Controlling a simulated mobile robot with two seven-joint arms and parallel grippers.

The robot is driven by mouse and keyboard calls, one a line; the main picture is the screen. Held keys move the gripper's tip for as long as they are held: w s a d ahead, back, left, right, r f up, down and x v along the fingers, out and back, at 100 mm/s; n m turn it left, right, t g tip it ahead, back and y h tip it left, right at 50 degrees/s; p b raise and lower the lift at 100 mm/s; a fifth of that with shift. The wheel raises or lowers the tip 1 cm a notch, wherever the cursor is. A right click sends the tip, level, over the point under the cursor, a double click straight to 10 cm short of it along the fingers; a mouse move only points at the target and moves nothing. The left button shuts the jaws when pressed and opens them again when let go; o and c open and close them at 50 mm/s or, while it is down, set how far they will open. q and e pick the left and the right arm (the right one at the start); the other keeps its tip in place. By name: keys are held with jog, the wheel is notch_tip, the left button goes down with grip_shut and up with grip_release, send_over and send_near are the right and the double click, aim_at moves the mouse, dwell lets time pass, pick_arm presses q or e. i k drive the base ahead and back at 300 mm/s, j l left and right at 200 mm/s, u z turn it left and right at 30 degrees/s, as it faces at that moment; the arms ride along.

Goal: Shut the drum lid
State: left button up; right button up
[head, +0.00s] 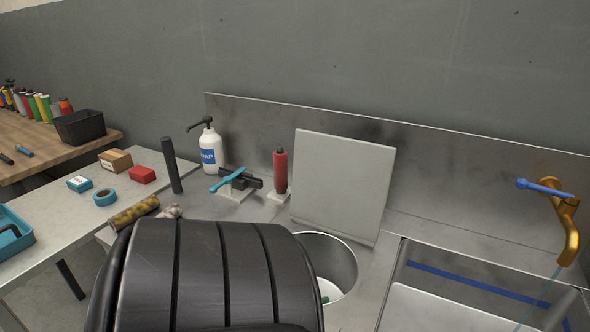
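The lid, a flat pale grey square panel (342,187), stands open and nearly upright, leaning slightly back. Its lower edge is at the back of a round opening in the steel counter. The drum (338,262) is the round metal well in that opening; a bit of white and green shows inside it. A large black ribbed shape in the foreground hides the drum's left and front parts; I cannot tell for certain what it is. Neither of my grippers is in view.
A red bottle (280,172), a black clamp with a blue handle (238,181) and a soap bottle (210,150) stand left of the lid. A sink (455,308) with a brass tap (566,228) lies right. The steel backsplash (450,150) runs behind.

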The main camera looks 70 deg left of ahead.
aim_at(342, 184)
jog(key=u, duration=2.25)
